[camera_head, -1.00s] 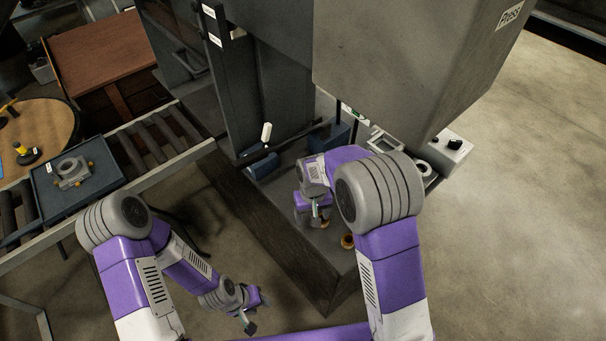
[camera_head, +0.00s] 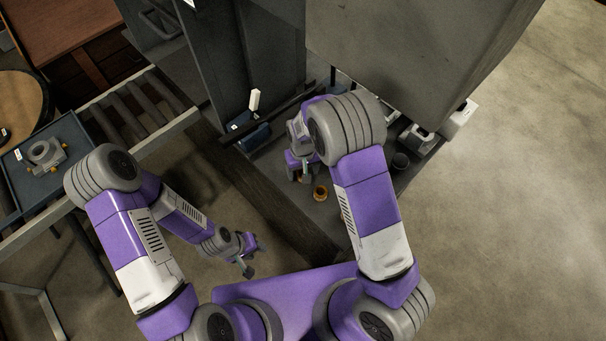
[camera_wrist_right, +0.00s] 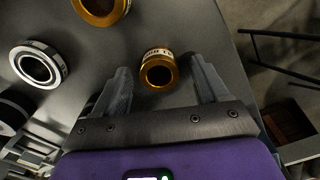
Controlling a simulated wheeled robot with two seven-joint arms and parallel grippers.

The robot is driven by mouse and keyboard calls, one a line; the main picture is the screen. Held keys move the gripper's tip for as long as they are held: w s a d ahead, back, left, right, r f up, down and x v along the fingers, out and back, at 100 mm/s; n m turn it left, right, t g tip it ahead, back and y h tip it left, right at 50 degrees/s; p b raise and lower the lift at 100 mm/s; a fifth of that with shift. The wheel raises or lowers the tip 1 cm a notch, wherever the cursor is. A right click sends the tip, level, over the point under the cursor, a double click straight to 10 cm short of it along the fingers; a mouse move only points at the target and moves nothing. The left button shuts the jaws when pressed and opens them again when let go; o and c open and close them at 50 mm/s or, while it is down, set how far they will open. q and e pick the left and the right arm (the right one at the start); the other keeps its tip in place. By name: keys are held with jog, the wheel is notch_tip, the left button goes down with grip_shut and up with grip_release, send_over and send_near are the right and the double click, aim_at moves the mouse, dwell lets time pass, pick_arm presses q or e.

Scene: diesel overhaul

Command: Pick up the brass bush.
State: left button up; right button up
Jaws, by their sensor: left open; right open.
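Two brass-coloured rings show in the right wrist view. A smaller brass bush (camera_wrist_right: 158,71) with a printed band lies between the fingertips of my right gripper (camera_wrist_right: 160,66), apart from both. A larger brass ring (camera_wrist_right: 101,8) is cut by the top edge. In the head view one brass ring (camera_head: 321,193) lies on the dark press bed, just right of and below my right gripper (camera_head: 300,172); I cannot tell which of the two it is. The right gripper is open and empty. My left gripper (camera_head: 248,256) is open and empty, left of the bed.
A silver-and-black ring (camera_wrist_right: 39,65) lies left of the bush in the wrist view. The grey press housing (camera_head: 400,60) overhangs the bed. A blue block (camera_head: 246,136) sits at the bed's left. A roller conveyor (camera_head: 130,125) carries a tray (camera_head: 70,140) with a metal part.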

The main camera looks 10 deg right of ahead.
jog(key=c, duration=1.1)
jog(key=shift+w, duration=0.1)
jog(key=shift+c, duration=0.2)
jog(key=shift+r, duration=0.15)
